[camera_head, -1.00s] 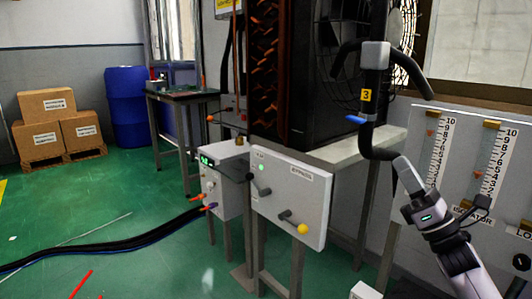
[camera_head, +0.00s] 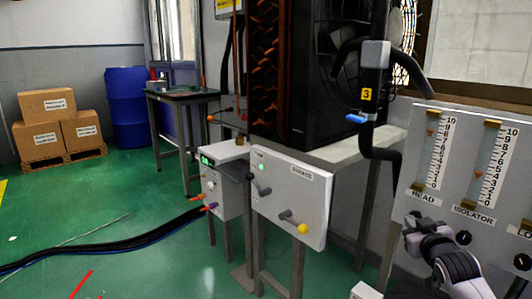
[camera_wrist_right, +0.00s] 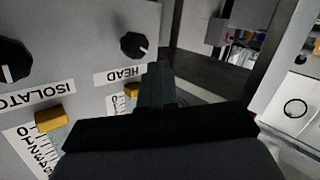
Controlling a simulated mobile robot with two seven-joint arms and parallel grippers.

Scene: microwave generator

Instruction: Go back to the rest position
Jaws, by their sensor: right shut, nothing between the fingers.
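My right gripper (camera_head: 412,220) is low at the right of the head view, in front of the gauge panel (camera_head: 425,150). It is shut with nothing held. In the right wrist view its dark fingers (camera_wrist_right: 157,88) are together and overlap the panel's edge in the picture, beside the HEAD label (camera_wrist_right: 123,75). I cannot tell the exact gap to the panel. My left gripper is not in view.
The panel has HEAD and ISOLATOR gauges with black knobs (camera_wrist_right: 133,46). A black hose (camera_head: 378,140) with a blue valve handle (camera_head: 355,118) hangs behind. A grey lever box (camera_head: 290,200) stands left of my arm. Open green floor (camera_head: 130,200) lies at the left.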

